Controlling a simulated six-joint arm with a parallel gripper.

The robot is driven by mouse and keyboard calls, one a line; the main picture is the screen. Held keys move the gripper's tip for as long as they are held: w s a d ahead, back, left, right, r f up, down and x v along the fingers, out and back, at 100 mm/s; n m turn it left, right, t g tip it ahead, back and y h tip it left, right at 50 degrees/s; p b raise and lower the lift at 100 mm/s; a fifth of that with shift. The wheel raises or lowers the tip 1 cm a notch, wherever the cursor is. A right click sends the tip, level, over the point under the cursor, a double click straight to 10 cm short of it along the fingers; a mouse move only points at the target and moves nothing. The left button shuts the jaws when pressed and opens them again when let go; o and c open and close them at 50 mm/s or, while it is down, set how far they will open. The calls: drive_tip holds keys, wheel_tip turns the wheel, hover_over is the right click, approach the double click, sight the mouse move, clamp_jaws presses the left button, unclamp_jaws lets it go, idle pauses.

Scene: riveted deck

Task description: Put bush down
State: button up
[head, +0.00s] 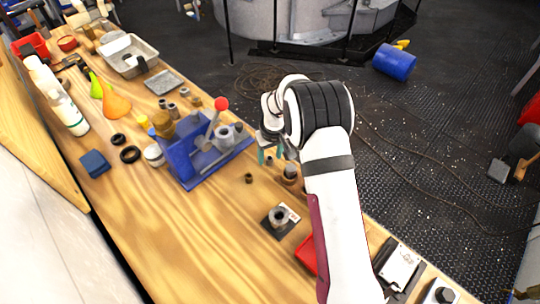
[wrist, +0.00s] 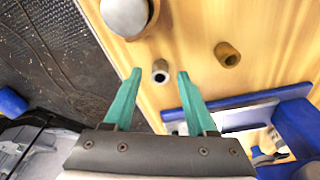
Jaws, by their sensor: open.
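A small grey bush (wrist: 160,72) with a dark bore stands on the wooden bench, between the tips of my gripper's teal fingers in the wrist view. My gripper (head: 275,155) is open, with a gap on both sides of the bush. In the head view the bush (head: 269,160) shows small and partly hidden by the fingers. Whether the fingertips are level with it or above it I cannot tell. A second, brown bush (wrist: 228,55) stands apart on the bench, and it also shows in the head view (head: 248,178).
A blue press (head: 205,152) with a red-knobbed lever stands left of my gripper. A brown, grey-topped round thing (head: 290,173) is close on the right. A dark plate with a ring (head: 281,218) lies nearer. Bare bench (head: 200,230) lies in front; the bench edge is close behind.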

wheel_tip(320, 180, up, 11)
drive_tip(key=s, duration=0.2)
drive_tip(key=s+d+r+m, duration=0.2)
drive_tip(key=s+r, duration=0.3)
drive_tip(key=s, duration=0.3)
drive_tip(key=s+d+r+m, duration=0.3)
drive_tip(key=s+r, duration=0.2)
drive_tip(key=s, duration=0.2)
drive_tip(key=s+d+f+m+g+y, duration=0.1)
drive_tip(key=s+m, duration=0.4)
drive_tip(key=s, duration=1.4)
drive_tip(key=shift+s+g, duration=0.35)
drive_tip(key=shift+g, duration=0.05)
drive_tip(key=shift+o, duration=0.4)
